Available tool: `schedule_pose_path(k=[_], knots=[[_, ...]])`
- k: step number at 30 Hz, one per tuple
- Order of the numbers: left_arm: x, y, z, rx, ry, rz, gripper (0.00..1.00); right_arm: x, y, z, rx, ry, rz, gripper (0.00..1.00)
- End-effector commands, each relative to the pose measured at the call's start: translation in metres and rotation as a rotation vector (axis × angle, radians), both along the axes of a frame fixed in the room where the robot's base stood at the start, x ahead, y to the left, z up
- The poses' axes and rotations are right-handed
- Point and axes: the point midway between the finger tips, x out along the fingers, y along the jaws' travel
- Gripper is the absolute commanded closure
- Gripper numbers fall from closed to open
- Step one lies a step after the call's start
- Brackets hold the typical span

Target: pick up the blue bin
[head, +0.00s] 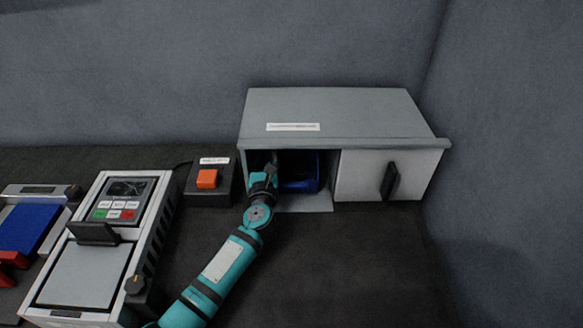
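The blue bin (304,172) sits inside the open left compartment of a grey cabinet (345,115), deep in shadow. Part of its left side is hidden behind my gripper. My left gripper (272,168) reaches into the compartment opening from the front, at the bin's left edge. I cannot tell whether it touches the bin or whether its fingers are open or shut, as they are small and dark here. My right gripper is not in view.
The cabinet's right door (365,176) is shut and has a black handle (390,181). An orange button box (208,180) stands left of the cabinet. A device with a keypad (118,205) and a blue-topped item (28,228) are further left. The dark surface before the cabinet's right side is clear.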

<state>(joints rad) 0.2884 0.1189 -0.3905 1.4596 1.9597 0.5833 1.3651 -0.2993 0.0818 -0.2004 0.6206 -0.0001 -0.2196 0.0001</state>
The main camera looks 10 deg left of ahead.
Motion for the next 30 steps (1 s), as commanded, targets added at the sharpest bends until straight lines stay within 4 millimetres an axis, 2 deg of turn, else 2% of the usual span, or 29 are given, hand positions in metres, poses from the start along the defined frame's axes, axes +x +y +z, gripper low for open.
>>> schedule_pose_path(k=[5, 8, 30], knots=[[0.0000, 0.0000, 0.0002, 0.000, 0.000, 0.000, 0.90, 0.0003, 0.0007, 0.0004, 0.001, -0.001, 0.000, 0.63], [-0.0001, 0.0000, 0.0002, 0.000, 0.000, 0.000, 1.00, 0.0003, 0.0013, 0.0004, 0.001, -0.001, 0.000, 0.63], [-0.0026, -0.0008, 0.0039, -0.002, -0.002, 0.000, 1.00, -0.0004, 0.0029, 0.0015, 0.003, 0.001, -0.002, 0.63]])
